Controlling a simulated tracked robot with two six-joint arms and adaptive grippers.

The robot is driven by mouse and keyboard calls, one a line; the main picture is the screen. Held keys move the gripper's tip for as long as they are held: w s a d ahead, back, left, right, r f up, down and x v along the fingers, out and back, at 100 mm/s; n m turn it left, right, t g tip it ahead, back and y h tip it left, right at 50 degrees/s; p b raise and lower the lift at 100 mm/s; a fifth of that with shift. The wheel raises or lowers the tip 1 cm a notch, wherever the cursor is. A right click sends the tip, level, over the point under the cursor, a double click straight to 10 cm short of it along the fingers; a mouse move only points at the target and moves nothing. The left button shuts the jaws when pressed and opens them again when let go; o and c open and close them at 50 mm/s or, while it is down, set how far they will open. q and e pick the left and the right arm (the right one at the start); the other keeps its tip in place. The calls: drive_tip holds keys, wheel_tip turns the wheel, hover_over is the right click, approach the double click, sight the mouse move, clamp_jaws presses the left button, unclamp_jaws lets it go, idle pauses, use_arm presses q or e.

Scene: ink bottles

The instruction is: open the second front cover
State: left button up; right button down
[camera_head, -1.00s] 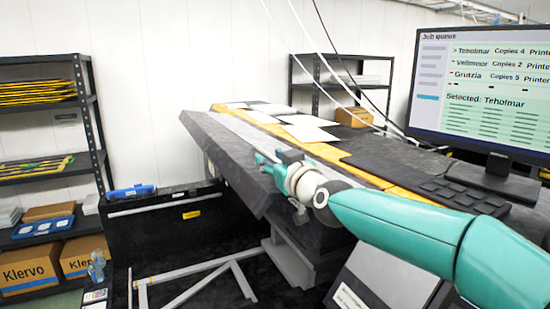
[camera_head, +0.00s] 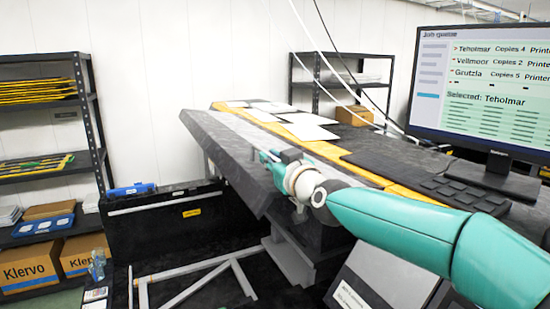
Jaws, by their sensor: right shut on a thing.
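A long dark grey cover panel (camera_head: 228,150) slopes along the front of the large printer, its left end raised and sticking out. My right gripper (camera_head: 266,158), on the teal arm, is at the cover's front edge and shut on it. The fingertips are small and partly hidden by the wrist, so the exact contact is hard to see. I cannot tell from the picture which of the front covers this is. My left gripper is not in view.
A monitor (camera_head: 490,95) and black keyboard (camera_head: 465,195) are at the right. White sheets (camera_head: 305,130) lie on the printer top. A black front section (camera_head: 165,232) with a blue object (camera_head: 131,190) stands left of the cover. Shelves (camera_head: 90,120) stand farther left.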

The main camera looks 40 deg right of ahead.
sight(268, 175)
drive_tip(key=f+b, duration=0.1)
drive_tip(key=f, duration=0.1)
drive_tip(key=a+f, duration=0.1)
drive_tip(key=f, duration=0.1)
drive_tip(key=shift+w+b, duration=0.2)
drive_tip(key=shift+b, duration=0.2)
drive_tip(key=shift+r, duration=0.15)
drive_tip(key=c, duration=1.2)
unclamp_jaws()
drive_tip(key=shift+s, duration=0.1)
drive_tip(key=v, duration=1.2)
